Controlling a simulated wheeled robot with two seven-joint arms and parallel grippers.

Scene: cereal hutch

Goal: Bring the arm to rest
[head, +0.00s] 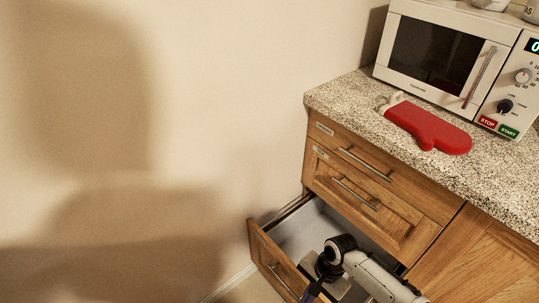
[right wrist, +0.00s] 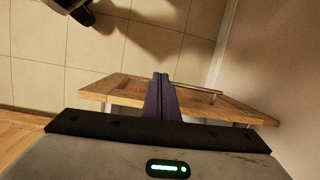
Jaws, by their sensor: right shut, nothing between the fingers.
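My right arm comes in from the lower right of the head view, over the open bottom drawer (head: 256,250). My right gripper (head: 311,296) is low in that view, close to the drawer front, with its tips near the bottom picture edge. In the right wrist view the dark purple fingers (right wrist: 161,85) are shut together with nothing between them. They overlap the wooden drawer front (right wrist: 120,88) and its metal bar handle (right wrist: 197,88) in the picture; I cannot tell whether they touch. My left gripper is not in view.
Two shut drawers (head: 335,142) (head: 325,182) with bar handles are above the open one. The speckled counter (head: 340,95) holds a red oven mitt (head: 430,128) and a white microwave (head: 400,80). A bare wall fills the left. Tiled floor (right wrist: 40,60) shows beyond the drawer front.

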